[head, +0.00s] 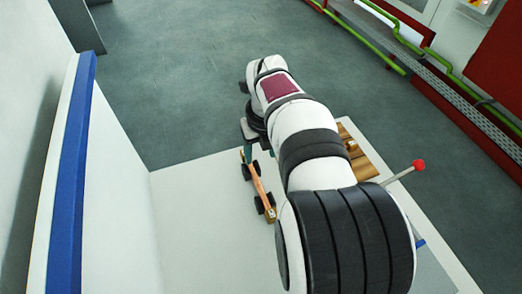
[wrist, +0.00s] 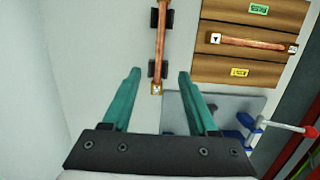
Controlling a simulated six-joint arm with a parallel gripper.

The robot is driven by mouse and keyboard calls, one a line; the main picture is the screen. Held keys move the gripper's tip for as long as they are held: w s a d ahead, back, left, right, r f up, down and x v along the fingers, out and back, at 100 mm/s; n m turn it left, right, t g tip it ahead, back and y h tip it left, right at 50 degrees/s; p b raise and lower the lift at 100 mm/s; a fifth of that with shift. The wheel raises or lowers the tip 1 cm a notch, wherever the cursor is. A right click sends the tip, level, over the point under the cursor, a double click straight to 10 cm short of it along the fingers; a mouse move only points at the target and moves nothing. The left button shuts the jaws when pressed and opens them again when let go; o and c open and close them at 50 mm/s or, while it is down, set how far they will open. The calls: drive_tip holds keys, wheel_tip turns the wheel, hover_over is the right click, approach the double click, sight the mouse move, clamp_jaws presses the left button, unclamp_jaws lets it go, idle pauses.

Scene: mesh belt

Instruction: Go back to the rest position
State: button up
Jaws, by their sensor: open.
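My gripper (wrist: 159,74) shows in the wrist view with its two teal fingers spread apart and nothing held between them. A copper pipe (wrist: 160,38) lies beyond and between the fingertips, across two black supports; its near end has a small marked tag. In the head view my gripper is mostly hidden behind my arm, and the pipe (head: 259,184) shows left of the arm on its black supports. A second copper pipe (wrist: 252,42) lies on a wooden board (wrist: 240,72) at the upper right of the wrist view.
The board carries a green label (wrist: 259,9) and a yellow label (wrist: 239,72). A blue clamp fixture (wrist: 247,124) with a red-knobbed lever (wrist: 311,131) stands at the right. A blue-topped wall edge (head: 70,180) bounds the left. The white tabletop (head: 195,220) left of the pipe is clear.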

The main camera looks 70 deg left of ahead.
idle(0.4)
drive_tip(key=w+d+r+n, duration=0.25)
drive_tip(key=w+d, duration=0.45)
drive_tip(key=d, duration=0.4)
drive_tip(key=w+d+r+n, duration=0.2)
drive_tip(key=w+d+r, duration=0.3)
drive_tip(key=d, duration=0.5)
drive_tip(key=s+d+f+n, duration=0.2)
drive_tip(key=s+d+n, duration=0.2)
drive_tip(key=d, duration=0.8)
drive_tip(key=s+d+f+n, duration=0.1)
drive_tip(key=s+d+n, duration=0.3)
drive_tip(key=d, duration=0.9)
drive_tip(key=shift+s+d+f, duration=0.2)
drive_tip(key=shift+s+f, duration=0.2)
drive_tip(key=shift+s, duration=0.7)
